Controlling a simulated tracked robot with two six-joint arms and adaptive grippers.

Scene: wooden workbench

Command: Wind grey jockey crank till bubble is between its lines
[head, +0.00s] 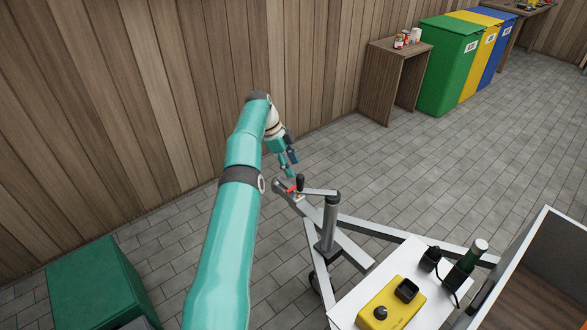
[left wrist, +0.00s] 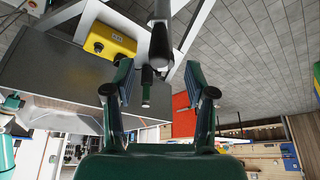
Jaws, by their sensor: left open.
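The grey jockey post (head: 328,225) stands upright on the trailer frame. Its crank arm (head: 320,192) points left and ends in a black upright knob (head: 300,183). My left gripper (head: 291,167) is open just above and left of the knob, apart from it. In the left wrist view, the black knob (left wrist: 160,45) shows between and beyond the open fingers of my left gripper (left wrist: 157,76), with nothing held. I cannot make out the bubble or its lines in either view. My right gripper is out of view.
A white panel (head: 345,308) on the trailer carries a yellow box (head: 393,303) and dark cylindrical items. A small red part (head: 291,189) sits by the frame's tip. A green box (head: 95,285) is at lower left. A wooden stand (head: 391,60) and coloured bins are behind; paved floor is clear.

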